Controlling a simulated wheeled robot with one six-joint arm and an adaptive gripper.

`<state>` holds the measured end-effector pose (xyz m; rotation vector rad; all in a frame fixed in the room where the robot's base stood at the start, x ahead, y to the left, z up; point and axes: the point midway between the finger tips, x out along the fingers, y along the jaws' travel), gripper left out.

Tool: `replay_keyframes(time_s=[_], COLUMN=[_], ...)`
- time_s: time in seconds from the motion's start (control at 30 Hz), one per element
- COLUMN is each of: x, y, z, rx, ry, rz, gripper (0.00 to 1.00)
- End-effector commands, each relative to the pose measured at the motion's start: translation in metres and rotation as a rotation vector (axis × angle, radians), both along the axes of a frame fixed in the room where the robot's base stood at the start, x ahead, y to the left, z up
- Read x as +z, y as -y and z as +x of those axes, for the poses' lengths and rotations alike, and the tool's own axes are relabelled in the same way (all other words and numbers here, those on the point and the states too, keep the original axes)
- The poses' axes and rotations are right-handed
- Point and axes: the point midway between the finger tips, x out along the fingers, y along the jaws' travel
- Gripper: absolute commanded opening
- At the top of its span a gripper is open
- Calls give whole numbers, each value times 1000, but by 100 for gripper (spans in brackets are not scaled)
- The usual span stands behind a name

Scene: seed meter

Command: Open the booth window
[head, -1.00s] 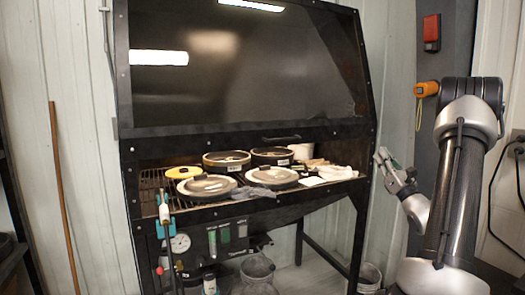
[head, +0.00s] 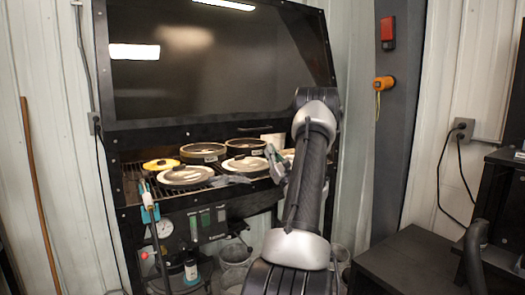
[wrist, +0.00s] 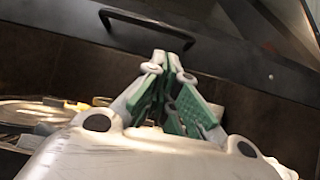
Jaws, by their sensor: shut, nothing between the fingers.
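The booth window (head: 205,65) is a large dark, reflective pane in a black frame. It is down, above the front opening of the booth. Its black bar handle (wrist: 150,20) shows in the wrist view, just beyond my fingertips. In the head view my gripper (head: 272,155) is at the right part of the opening, partly hidden by my arm.
Several round lidded pans, one of them a dark pan (head: 203,152), and a yellow lid (head: 161,164) sit on the booth's grate. A gauge (head: 164,228) hangs below. A dark cabinet (head: 405,265) stands at right, and a wooden pole (head: 40,200) at left.

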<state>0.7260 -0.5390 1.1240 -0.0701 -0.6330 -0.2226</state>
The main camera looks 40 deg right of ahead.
Motion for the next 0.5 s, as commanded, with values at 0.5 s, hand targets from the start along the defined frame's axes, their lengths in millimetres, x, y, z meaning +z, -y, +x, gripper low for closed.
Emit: replay_keyframes(time_s=[0.5], x=[45], y=[14], z=[59], rx=[1], ry=[0], rz=[1], gripper=[0])
